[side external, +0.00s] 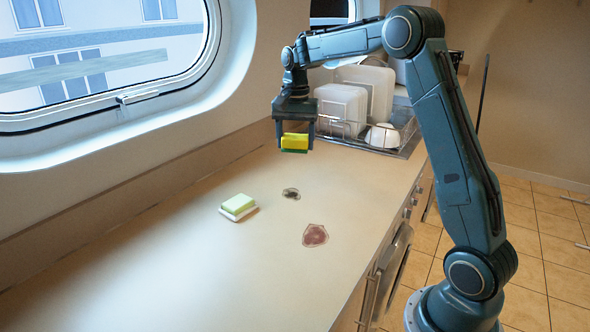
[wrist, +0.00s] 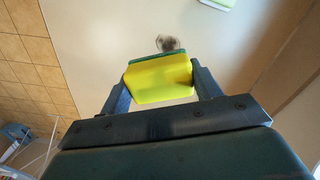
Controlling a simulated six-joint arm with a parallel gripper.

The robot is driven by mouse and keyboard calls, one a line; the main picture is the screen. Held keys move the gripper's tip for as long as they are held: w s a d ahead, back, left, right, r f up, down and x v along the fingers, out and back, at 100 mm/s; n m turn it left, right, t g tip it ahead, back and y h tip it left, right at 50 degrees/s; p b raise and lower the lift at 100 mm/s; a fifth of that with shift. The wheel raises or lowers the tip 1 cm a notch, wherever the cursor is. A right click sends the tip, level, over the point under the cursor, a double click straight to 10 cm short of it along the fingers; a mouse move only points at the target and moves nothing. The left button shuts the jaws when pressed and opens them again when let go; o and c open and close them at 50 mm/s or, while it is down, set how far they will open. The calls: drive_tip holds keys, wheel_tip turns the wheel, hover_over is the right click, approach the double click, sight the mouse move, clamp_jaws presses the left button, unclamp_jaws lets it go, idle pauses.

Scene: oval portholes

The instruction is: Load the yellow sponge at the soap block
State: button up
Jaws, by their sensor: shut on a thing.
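The yellow sponge (side external: 295,140) with a green underside is held by my gripper (side external: 294,138) above the counter, in front of the dish rack. In the wrist view the sponge (wrist: 162,82) sits between the two fingers of my gripper (wrist: 160,84), which are shut on its sides. The soap block (side external: 239,204) is pale green on a white base and lies on the counter, lower left of the sponge in the side view. Part of it shows at the top edge of the wrist view (wrist: 220,3). The sponge is apart from the soap block.
A small dark stain (side external: 291,194) and a larger reddish stain (side external: 314,235) mark the counter (side external: 170,270). A dish rack (side external: 355,135) with white dishes stands behind my gripper. The window wall borders the counter on the left. The counter's front left is clear.

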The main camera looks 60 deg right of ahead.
sight(238, 201)
drive_tip(key=w+a+f+n, duration=0.4)
drive_tip(key=w+a+f, duration=0.2)
drive_tip(key=w+a, duration=0.4)
drive_tip(key=shift+w+a, duration=0.25)
drive_tip(key=shift+a, duration=1)
drive_tip(key=shift+f, duration=0.15)
drive_tip(key=shift+f, duration=2.75)
drive_tip(key=shift+f, duration=0.65)
drive_tip(key=shift+r, duration=3.6)
drive_tip(key=shift+s+a, duration=0.1)
